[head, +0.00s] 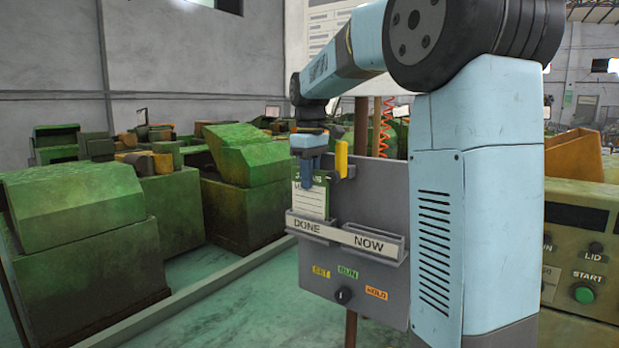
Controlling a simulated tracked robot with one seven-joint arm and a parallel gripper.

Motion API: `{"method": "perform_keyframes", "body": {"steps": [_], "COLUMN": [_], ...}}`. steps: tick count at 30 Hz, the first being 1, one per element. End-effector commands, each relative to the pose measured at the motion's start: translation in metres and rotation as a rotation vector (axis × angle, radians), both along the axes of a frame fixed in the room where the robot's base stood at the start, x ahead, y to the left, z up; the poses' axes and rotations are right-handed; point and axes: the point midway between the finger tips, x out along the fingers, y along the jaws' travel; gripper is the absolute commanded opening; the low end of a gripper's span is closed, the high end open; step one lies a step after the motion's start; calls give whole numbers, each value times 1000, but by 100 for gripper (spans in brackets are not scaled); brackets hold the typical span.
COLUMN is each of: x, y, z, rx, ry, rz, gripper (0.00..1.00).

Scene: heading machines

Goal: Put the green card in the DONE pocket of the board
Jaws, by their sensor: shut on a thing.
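The grey board (372,212) stands on a post in the middle of the head view. Its two pockets are side by side, the DONE pocket (307,228) on the left and the NOW pocket (372,243) on the right. The green card (311,202), with a white printed sheet on it, is upright over the DONE pocket, its lower edge at the pocket's rim. I cannot tell whether that edge is inside or in front of it. My gripper (307,182) points down and is shut on the card's upper part. The fingers cover some of the card.
A yellow piece (341,158) sticks up at the board's top edge, close beside my gripper. A machine panel with a green START button (584,294) is at the right. Green machines (85,225) fill the left.

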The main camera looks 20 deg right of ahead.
Motion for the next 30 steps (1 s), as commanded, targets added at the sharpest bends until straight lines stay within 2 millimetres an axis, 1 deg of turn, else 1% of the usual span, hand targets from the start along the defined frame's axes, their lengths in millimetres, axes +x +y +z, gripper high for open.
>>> {"method": "perform_keyframes", "body": {"steps": [17,18,24,25,30], "x": [0,0,1,1,1], "y": [1,2,3,3,3], "z": [-16,-17,-17,-17,-17], "rx": [3,3,6,6,6], "ry": [7,7,8,8,7], "rz": [0,0,0,0,1], "gripper": [0,19,38,41,41]}}
